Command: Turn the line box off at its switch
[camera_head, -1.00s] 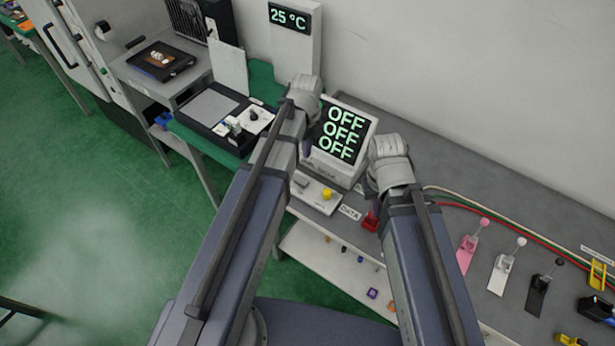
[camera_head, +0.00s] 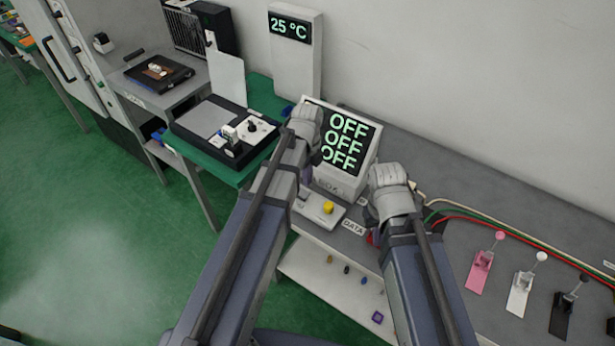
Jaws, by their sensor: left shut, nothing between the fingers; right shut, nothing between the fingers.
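A white box with a slanted dark screen (camera_head: 345,145) stands on the grey bench beyond my arms. Its screen reads OFF on three lines. The lettering on its front is too small to read surely, so I cannot tell whether it is the line box. A low pale panel (camera_head: 318,208) with a yellow button (camera_head: 328,208) lies in front of it, partly behind my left arm. Three levers, pink (camera_head: 481,268), white (camera_head: 519,291) and black (camera_head: 562,312), stand on the bench at the right, their handles raised. My arms reach toward the screen, and both grippers are hidden behind them.
A black tray device (camera_head: 215,128) sits on a green table at the left. A wall unit (camera_head: 294,60) reads 25 °C. Colored cables (camera_head: 480,226) cross the bench behind the levers. A label reads DATA (camera_head: 353,228), beside a partly hidden red object (camera_head: 371,238). A white shelf (camera_head: 325,290) is below.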

